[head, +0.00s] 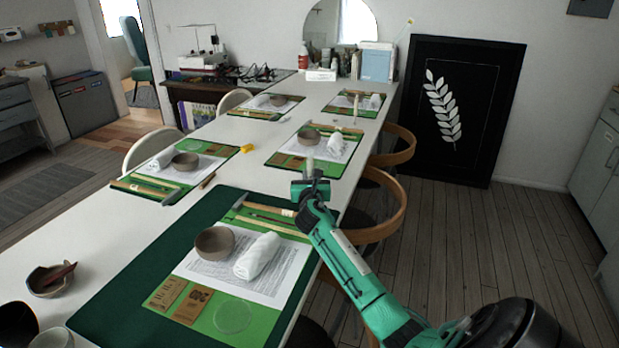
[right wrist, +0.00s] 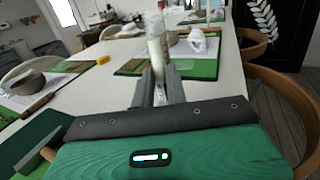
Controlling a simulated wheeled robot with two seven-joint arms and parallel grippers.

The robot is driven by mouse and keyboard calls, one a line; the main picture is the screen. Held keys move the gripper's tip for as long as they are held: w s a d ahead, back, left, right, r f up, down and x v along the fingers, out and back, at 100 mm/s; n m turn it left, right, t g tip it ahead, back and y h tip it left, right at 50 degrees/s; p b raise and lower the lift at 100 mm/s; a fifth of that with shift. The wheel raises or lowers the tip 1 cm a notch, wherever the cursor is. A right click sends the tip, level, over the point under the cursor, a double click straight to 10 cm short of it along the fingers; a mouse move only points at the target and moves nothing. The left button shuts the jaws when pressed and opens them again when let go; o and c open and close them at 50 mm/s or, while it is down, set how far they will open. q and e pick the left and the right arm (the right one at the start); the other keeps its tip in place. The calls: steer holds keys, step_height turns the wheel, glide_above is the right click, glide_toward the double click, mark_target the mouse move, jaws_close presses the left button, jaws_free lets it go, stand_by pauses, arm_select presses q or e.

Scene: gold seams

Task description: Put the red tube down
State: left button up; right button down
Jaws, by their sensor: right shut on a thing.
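My right gripper (head: 309,182) is over the long white table, beyond the near place setting. In the right wrist view, the gripper (right wrist: 160,84) is shut on a slim upright tube (right wrist: 157,48). My left gripper is not in view.
The near dark green mat (head: 120,290) holds a grey-brown bowl (head: 214,243) and a rolled white cloth (head: 257,256). Several similar settings lie farther along the table (head: 232,165). Wooden chairs (head: 385,215) line the right side. A small yellow thing (head: 246,148) lies mid-table.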

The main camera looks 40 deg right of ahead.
steer(key=shift+f, duration=0.1)
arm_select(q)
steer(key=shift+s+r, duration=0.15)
arm_select(e)
steer(key=shift+f, duration=0.5)
steer(key=shift+a, duration=0.1)
steer(key=c, duration=1.4)
jaws_free()
steer(key=shift+f, duration=0.15)
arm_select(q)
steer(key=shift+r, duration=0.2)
arm_select(e)
steer(key=shift+r, duration=0.2)
